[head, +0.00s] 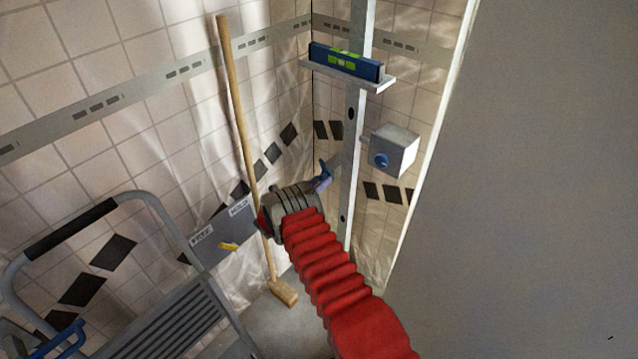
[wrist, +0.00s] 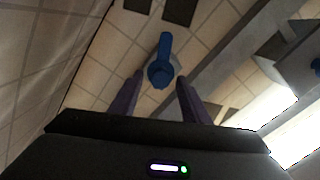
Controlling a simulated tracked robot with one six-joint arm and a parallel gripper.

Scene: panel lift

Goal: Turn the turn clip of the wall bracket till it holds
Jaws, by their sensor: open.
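The blue turn clip (wrist: 162,62) shows in the wrist view as a round hub with a lever pointing up in the picture. My gripper (wrist: 160,90) is open, with its two purple fingers on either side of the hub's lower part; I cannot tell whether they touch it. In the head view my gripper (head: 321,181) is at the upright metal rail, and a bit of blue shows at its tips. The clip's mount is mostly hidden there. A grey plate (head: 215,236) marked FREE and HOLD has a yellow pointer (head: 228,246) below the labels, nearer FREE.
A grey box (head: 400,150) with a blue knob stands right of the rail (head: 351,130). A spirit level (head: 344,61) rests on a ledge above. A step ladder (head: 175,290) stands left; a large grey panel (head: 530,180) fills the right.

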